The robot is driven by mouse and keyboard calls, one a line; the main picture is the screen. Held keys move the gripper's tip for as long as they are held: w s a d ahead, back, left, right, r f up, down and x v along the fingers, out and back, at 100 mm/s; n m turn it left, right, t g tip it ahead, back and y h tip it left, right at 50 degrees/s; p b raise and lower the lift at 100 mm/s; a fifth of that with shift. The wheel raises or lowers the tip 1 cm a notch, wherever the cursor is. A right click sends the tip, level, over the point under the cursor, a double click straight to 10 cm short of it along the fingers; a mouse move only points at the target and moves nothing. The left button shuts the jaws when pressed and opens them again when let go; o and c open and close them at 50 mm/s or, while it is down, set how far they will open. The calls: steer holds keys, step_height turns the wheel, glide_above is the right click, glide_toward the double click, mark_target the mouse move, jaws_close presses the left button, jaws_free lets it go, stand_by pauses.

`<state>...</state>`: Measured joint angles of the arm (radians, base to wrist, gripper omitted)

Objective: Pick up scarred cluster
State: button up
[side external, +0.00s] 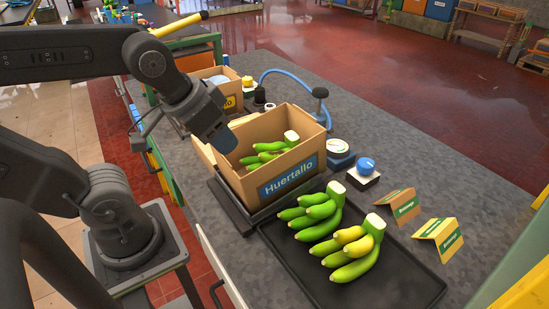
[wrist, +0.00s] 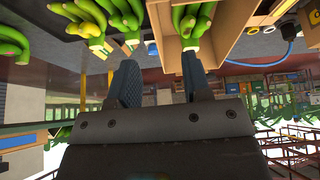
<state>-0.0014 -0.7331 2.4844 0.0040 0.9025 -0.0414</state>
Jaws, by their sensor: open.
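Two banana clusters lie on a black tray (side external: 410,281): a green one (side external: 315,212) with a pale cut crown, and a green one with a yellow finger (side external: 350,248) nearer the camera. A third green cluster (side external: 268,150) lies inside the cardboard box (side external: 246,186) labelled Huertallo. I cannot make out scars on any of them. My gripper (side external: 222,143) is above the box's left side, apart from the fruit. In the wrist view its two fingers (wrist: 158,68) are apart with nothing between them.
Another cardboard box (side external: 231,90) stands behind. A blue-topped button (side external: 366,166), a round dial (side external: 338,148) and two folded cards (side external: 400,205) stand right of the box. A blue hose (side external: 290,72) curves behind it. The grey counter at the right is mostly clear.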

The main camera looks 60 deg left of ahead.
steer(key=w+a+r+n+g, duration=0.1)
steer(key=w+a+r+n, duration=0.1)
steer(key=w+n, duration=0.65)
steer(key=n+g+y, duration=0.1)
steer(key=n+y, duration=0.1)
steer(key=n, duration=0.7)
glide_toward(291, 135)
steer(key=x, duration=0.9)
steer(key=shift+a, duration=0.1)
steer(key=shift+c, duration=0.2)
steer(key=shift+r, duration=0.1)
jaws_close()
